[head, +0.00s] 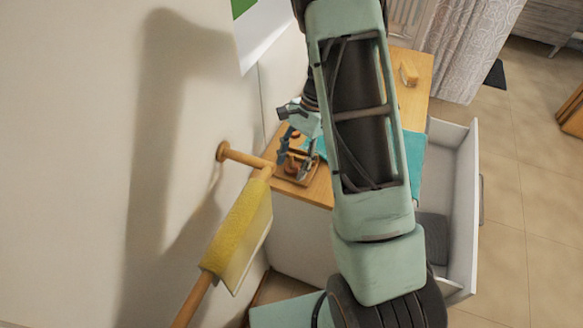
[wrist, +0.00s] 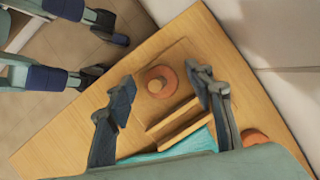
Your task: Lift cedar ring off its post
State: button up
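A reddish-brown ring, likely the cedar ring (wrist: 165,73), sits around a short pale wooden post (wrist: 154,86) on a square wooden board (wrist: 186,50). My gripper (wrist: 159,79) is open in the wrist view, with one finger on each side of the ring and post. The fingers look apart from the ring; their height above it is hard to tell. In the head view my gripper (head: 295,158) is over the small wooden board (head: 297,181), and the ring on its post is mostly hidden by the fingers.
Another reddish round piece (wrist: 256,138) lies by the right finger. Wooden slats (wrist: 172,122) and a teal cloth (wrist: 190,143) are close to the gripper. A wall stands beside the tabletop (head: 322,190). A wooden rail with a yellow towel (head: 240,225) and an open white drawer (head: 462,210) are nearby.

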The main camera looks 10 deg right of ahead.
jog(key=c, duration=0.9)
jog(key=shift+o, duration=0.2)
